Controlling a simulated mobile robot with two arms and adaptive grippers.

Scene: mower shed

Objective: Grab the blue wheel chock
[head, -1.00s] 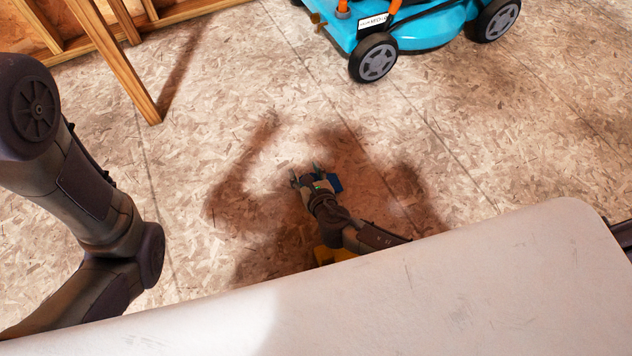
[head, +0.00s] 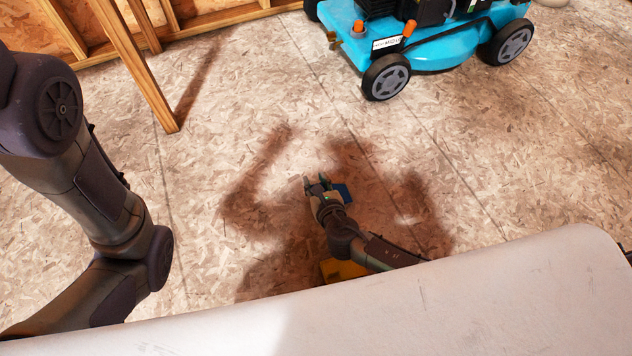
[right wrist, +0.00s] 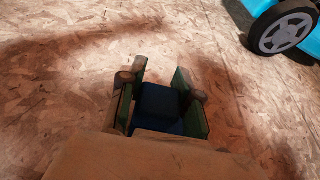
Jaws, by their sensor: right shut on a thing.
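The blue wheel chock (head: 343,192) is near the middle of the head view, low over or on the floorboards; I cannot tell if it touches them. My right gripper (head: 316,182) is shut on it and hides part of it. In the right wrist view the chock (right wrist: 160,103) sits between the two fingers of the gripper (right wrist: 162,82), dark in shadow. My left arm shows at the left of the head view, but its gripper is out of view.
A blue lawn mower (head: 430,45) stands at the upper right. A wooden prop (head: 140,70) leans at the upper left by the stud wall. A yellow thing (head: 343,269) is partly hidden under my right arm. The floor between is clear.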

